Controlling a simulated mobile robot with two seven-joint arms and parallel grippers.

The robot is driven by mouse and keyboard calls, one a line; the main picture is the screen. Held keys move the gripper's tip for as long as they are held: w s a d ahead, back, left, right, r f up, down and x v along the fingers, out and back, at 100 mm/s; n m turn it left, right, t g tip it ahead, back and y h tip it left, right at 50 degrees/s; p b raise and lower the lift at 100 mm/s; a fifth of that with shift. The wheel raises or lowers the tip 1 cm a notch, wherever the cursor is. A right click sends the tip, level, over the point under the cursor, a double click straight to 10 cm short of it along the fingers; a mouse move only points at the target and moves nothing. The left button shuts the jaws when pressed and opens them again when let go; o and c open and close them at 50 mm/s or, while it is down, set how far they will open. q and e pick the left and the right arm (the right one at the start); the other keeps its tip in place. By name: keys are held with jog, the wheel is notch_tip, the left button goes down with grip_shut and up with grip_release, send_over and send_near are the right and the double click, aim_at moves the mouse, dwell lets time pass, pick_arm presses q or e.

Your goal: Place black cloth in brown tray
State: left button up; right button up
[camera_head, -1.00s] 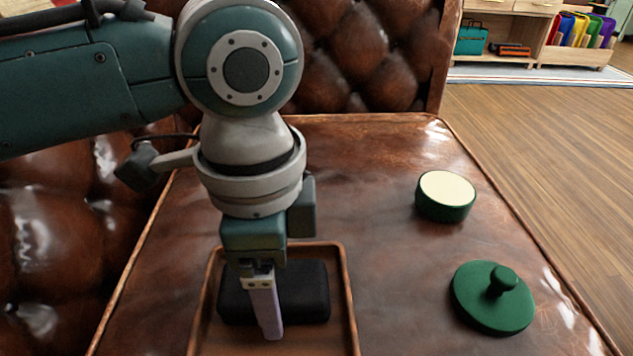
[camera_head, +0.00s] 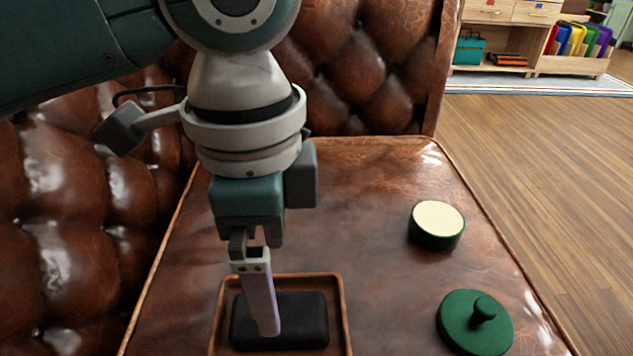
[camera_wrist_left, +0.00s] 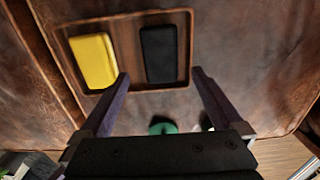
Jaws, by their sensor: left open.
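The black cloth (camera_head: 290,322), a dark folded block, lies flat in the brown tray (camera_head: 341,312). In the left wrist view the cloth (camera_wrist_left: 159,54) sits in the right part of the tray (camera_wrist_left: 118,26), beside a yellow block (camera_wrist_left: 93,61). My left gripper (camera_head: 267,330) points down over the tray and hides part of the cloth in the head view. In the left wrist view its two fingers (camera_wrist_left: 160,76) are spread wide with nothing between them, apart from the cloth. My right gripper is not in view.
The tray stands on a brown leather-like surface (camera_head: 375,195). To its right are a green round container with a cream top (camera_head: 437,224) and a green knobbed lid (camera_head: 475,321). A tufted brown backrest (camera_head: 70,225) rises at the left and back. The surface between is clear.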

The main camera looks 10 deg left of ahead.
pick_arm(q)
notch_tip(320, 180, up, 4)
jog(key=shift+f+p, duration=0.25)
jog(key=shift+p, duration=0.3)
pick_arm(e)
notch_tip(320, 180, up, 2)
